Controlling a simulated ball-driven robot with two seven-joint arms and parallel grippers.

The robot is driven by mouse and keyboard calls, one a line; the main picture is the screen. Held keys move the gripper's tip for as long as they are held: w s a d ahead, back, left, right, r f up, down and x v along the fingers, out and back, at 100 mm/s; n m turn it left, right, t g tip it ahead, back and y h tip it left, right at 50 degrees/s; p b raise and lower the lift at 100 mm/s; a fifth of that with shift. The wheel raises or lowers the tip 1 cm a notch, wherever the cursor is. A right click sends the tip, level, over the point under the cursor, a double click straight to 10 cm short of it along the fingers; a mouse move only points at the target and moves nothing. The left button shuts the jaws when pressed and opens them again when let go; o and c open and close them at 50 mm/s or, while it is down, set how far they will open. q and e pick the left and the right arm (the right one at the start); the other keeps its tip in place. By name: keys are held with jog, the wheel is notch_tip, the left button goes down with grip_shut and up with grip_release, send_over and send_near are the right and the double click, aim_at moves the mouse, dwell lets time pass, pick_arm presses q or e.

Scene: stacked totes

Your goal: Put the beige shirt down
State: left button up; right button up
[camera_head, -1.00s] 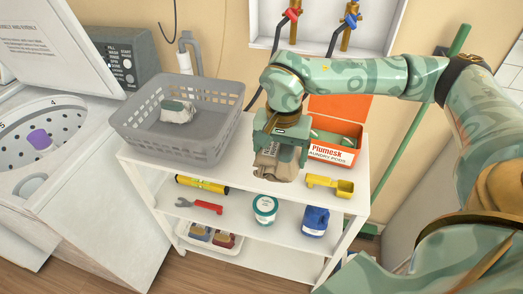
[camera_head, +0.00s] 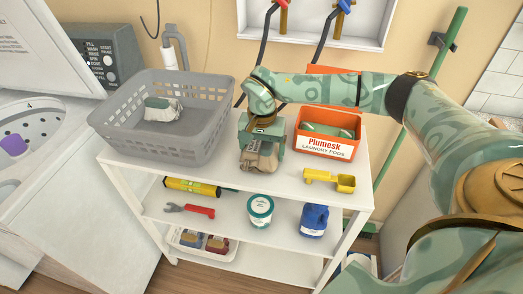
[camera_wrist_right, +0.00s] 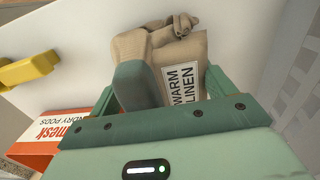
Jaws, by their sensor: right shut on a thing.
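The beige shirt (camera_head: 259,158) is a folded bundle at the top of the white shelf, between the grey basket and the orange box. It also shows in the right wrist view (camera_wrist_right: 190,52), with a white label reading "WARM LINEN". My right gripper (camera_head: 262,143) is shut on it from above, with its fingers on either side of the bundle. The shirt appears at or very near the shelf top; I cannot tell whether it touches. My left gripper is not in view.
The white shelf (camera_head: 230,176) holds a grey basket (camera_head: 190,142) with a light bundle (camera_head: 162,109) at left. An orange laundry pods box (camera_head: 326,147) and a yellow scoop (camera_head: 330,180) stand at right. Lower shelves hold a flashlight-like yellow item, a red-handled tool, a tub and a blue jug.

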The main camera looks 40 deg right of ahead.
jog(key=o, duration=1)
